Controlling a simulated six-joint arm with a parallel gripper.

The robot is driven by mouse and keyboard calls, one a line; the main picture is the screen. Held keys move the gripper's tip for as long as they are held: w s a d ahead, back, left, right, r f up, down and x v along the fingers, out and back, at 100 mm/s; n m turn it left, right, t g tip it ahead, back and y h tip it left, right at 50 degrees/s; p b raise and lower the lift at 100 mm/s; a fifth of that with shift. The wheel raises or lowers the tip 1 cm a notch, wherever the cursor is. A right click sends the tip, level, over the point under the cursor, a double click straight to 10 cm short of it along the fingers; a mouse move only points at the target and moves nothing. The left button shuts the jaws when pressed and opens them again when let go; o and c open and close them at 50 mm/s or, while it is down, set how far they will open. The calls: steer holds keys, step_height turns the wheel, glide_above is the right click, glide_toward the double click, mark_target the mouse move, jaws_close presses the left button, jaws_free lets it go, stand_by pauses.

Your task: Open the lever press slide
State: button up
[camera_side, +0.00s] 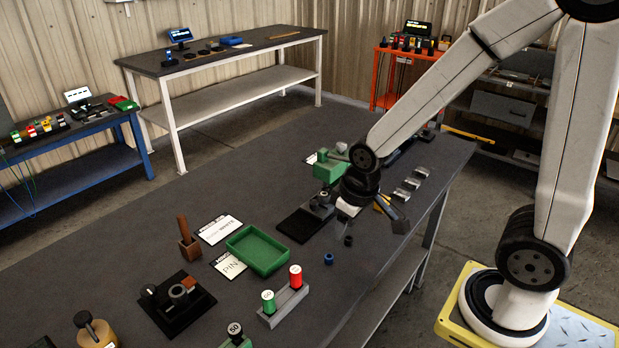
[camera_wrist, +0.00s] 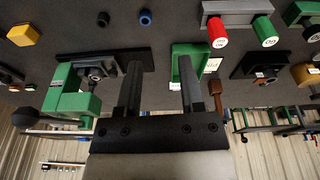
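The lever press is a green body (camera_side: 327,168) at the far part of the dark bench, partly hidden behind my wrist in the side view. In the wrist view its green body (camera_wrist: 72,100) is at left, with a black ball knob (camera_wrist: 28,115). A dark flat plate (camera_side: 300,226) with a small grey fitting lies in front of it. The dark plate (camera_wrist: 135,58) also shows beside the press in the wrist view; I cannot tell whether it is the slide. My gripper (camera_wrist: 160,75) is open and empty, with its left finger overlapping the plate's end in view.
A green tray (camera_side: 233,254) lies nearer the camera, beside white labels. A grey block holds a red cylinder (camera_side: 296,276) and a green cylinder (camera_side: 269,301). A blue ring (camera_side: 328,258) sits on the bench. Clear metal-looking pieces (camera_side: 411,184) lie along the right edge.

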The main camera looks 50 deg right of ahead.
steer(key=w+d+n+g+h, duration=0.1)
steer(key=w+d+n+g, duration=0.25)
steer(key=w, duration=0.85)
steer(key=n+g+h, duration=0.2)
steer(key=n, duration=0.3)
glide_toward(313, 202)
steer(key=shift+s+f, duration=0.15)
steer(key=shift+f, duration=0.4)
steer(key=shift+x, duration=3.9)
steer(key=shift+s+d, duration=0.1)
steer(key=shift+r, duration=0.1)
jaws_close()
